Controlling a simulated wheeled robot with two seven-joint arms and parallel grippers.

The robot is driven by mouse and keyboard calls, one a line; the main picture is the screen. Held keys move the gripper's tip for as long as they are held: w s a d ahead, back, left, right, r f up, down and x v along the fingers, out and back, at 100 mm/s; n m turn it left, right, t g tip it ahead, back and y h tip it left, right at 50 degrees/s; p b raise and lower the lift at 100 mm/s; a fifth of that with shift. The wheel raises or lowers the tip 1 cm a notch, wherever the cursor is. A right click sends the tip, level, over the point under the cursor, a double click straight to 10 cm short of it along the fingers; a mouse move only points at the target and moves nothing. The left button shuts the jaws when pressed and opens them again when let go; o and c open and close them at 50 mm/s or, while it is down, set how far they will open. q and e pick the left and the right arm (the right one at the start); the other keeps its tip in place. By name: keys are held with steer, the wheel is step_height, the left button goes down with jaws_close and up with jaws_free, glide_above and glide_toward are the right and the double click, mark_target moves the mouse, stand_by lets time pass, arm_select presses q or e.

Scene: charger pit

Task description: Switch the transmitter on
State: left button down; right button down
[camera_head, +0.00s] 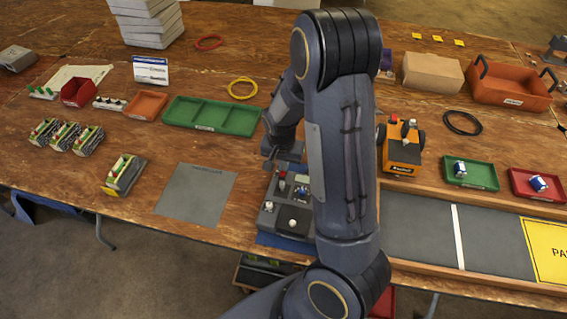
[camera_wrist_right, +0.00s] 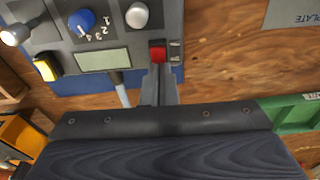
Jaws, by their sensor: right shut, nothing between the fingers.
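The transmitter (camera_head: 281,213) is a grey box with knobs and switches at the table's front edge, partly hidden by my right arm. In the right wrist view its panel (camera_wrist_right: 55,32) shows a blue dial (camera_wrist_right: 82,21), a white knob (camera_wrist_right: 137,15), a small display (camera_wrist_right: 102,59), a yellow button (camera_wrist_right: 46,68) and a red switch (camera_wrist_right: 157,52). My right gripper (camera_head: 275,163) is shut and empty at the transmitter's far edge. In the right wrist view its fingertips (camera_wrist_right: 164,72) are close to the red switch; I cannot tell whether they touch it. My left gripper is not in view.
An orange vehicle (camera_head: 403,151) stands right of my arm. Green (camera_head: 483,184) and red (camera_head: 521,194) trays lie beyond it. A grey plate (camera_head: 197,194) lies left of the transmitter. A divided green tray (camera_head: 178,110) is behind the plate. A framed grey track (camera_head: 420,232) runs along the front right.

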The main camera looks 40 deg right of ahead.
steer(key=shift+f, duration=0.1)
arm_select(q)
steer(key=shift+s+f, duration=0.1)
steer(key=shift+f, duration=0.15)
arm_select(e)
steer(key=shift+s+f, duration=0.1)
